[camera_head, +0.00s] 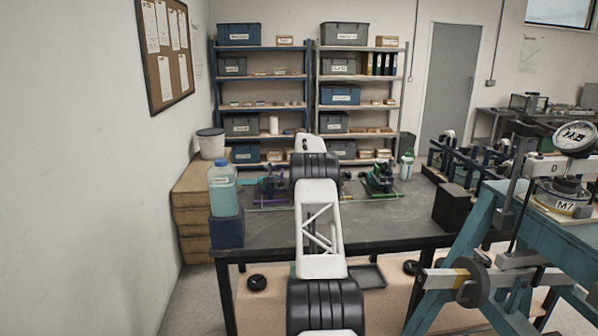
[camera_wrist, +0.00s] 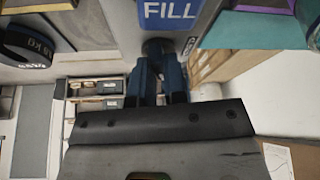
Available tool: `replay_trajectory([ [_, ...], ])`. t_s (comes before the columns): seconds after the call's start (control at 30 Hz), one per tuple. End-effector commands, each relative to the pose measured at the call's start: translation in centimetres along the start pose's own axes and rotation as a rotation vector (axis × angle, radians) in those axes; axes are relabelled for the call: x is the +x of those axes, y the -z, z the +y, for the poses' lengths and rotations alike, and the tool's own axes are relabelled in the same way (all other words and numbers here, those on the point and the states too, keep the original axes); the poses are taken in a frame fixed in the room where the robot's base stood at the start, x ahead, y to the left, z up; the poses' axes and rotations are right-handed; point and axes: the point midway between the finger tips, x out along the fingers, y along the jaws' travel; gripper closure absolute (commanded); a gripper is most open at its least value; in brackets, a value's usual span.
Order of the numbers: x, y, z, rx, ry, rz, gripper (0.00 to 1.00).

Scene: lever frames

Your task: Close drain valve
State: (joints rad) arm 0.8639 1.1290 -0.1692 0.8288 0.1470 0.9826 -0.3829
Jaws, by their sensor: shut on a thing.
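In the wrist view my gripper (camera_wrist: 158,52) reaches up from the dark wrist body. Its two blue-grey fingers come together on a small dark knob-like piece (camera_wrist: 157,44), just below a blue label reading FILL (camera_wrist: 170,12). Most of that piece is hidden by the fingers, and I cannot tell its angle. No label reading drain shows in either view. In the head view my arm covers the gripper and whatever it holds. A purple and teal lever frame (camera_head: 268,188) stands left of my arm, and a green one (camera_head: 381,179) stands right of it.
A bottle of blue liquid (camera_head: 224,190) stands on a dark blue block (camera_head: 227,232) at the table's (camera_head: 265,235) left end. A black box (camera_head: 452,206) is at the right. A dark ring-shaped weight (camera_wrist: 27,48) shows at left in the wrist view. Shelves (camera_head: 262,78) stand behind.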

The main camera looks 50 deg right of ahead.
Motion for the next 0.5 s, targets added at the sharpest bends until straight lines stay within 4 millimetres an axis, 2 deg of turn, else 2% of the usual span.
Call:
replay_trajectory([
  [0.5,0.23,-0.11,0.07,-0.095,0.041,-0.002,1.0],
])
